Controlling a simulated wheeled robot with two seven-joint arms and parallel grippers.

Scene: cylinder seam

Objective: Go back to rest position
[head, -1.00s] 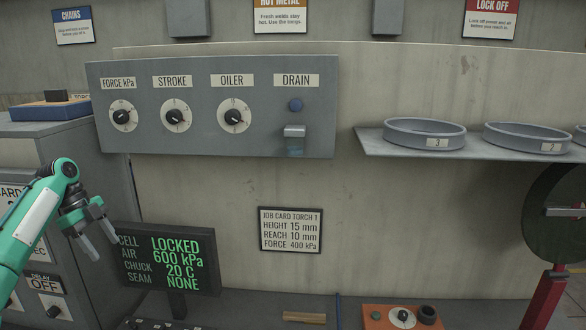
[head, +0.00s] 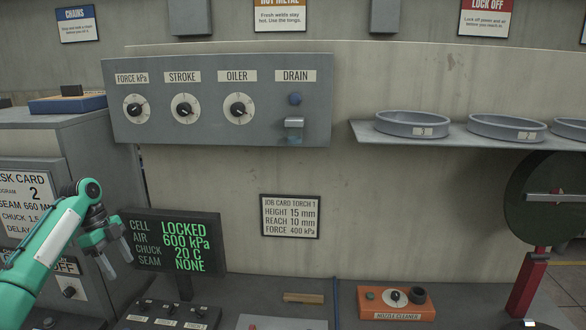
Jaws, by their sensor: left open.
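My left gripper (head: 117,267) is at the lower left of the head view, on its teal arm. Its two grey fingers point down and are apart, with nothing between them. It is in front of the left edge of the dark status screen (head: 168,242), which reads LOCKED, 600 kPa, 20 C, NONE. My right gripper does not show.
A grey panel (head: 215,125) with three dials and a drain switch is on the back wall. A shelf (head: 372,135) with grey numbered rings (head: 412,130) is at right, above a dark green disc (head: 530,220). An orange nozzle cleaner (head: 397,312) and switches are on the bench below.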

